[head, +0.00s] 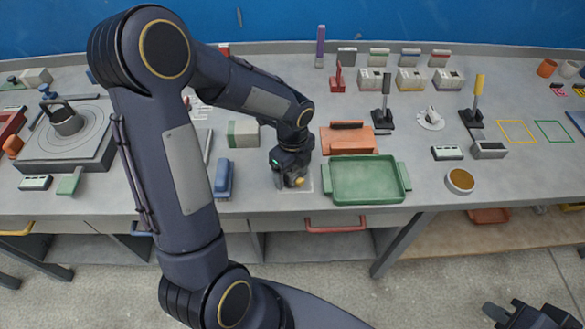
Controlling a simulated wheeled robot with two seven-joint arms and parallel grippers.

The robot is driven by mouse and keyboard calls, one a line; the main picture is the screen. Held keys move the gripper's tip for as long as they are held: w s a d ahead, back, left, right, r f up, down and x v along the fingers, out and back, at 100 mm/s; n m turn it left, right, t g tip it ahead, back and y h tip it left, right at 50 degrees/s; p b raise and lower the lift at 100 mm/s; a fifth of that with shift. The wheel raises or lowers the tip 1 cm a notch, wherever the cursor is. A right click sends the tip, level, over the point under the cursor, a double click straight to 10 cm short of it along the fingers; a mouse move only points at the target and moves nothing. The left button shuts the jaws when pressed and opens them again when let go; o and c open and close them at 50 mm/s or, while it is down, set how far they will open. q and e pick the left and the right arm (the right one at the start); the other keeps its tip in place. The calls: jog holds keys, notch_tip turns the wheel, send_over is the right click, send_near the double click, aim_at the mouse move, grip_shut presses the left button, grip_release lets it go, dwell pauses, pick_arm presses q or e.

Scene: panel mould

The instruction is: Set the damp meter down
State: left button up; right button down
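My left gripper (293,182) points down, low over the front of the bench, just left of the green tray. A small yellow piece (300,182) shows at its fingertips; it may be part of the damp meter, but the gripper hides most of it. A pale square (281,186) on the bench top shows around the fingertips. I cannot tell whether the yellow piece touches the bench or whether the fingers are closed on it. My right gripper (505,313) is at the bottom right corner, away from the bench and partly cut off.
The green tray (366,200) is close on the right, with an orange-red tray (348,139) behind it. A blue tool (223,177) and a green-and-white block (243,133) lie to the left. A round brown-filled dish (460,181) stands further right.

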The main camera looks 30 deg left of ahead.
pick_arm(q)
notch_tip(320, 180, up, 11)
jog(key=shift+r, duration=0.1)
jog(key=shift+r+p, duration=0.3)
jog(key=shift+r, duration=0.05)
jog(key=s+d+r+n+t+h, duration=0.1)
jog(key=s+d+n+t+h, duration=0.1)
jog(key=s+n, duration=0.6)
jog(key=s+d+r+n+t+h, duration=0.1)
jog(key=s+d+r+n+t, duration=0.1)
jog(key=s+n, duration=0.7)
jog(key=n+t, duration=0.1)
jog(key=n, duration=0.4)
jog(key=shift+s+d+t+h, duration=0.15)
jog(key=shift+s+t+h, duration=0.15)
jog(key=shift+h, duration=0.1)
jog(key=shift+s+r, duration=0.1)
jog(key=shift+r, duration=0.05)
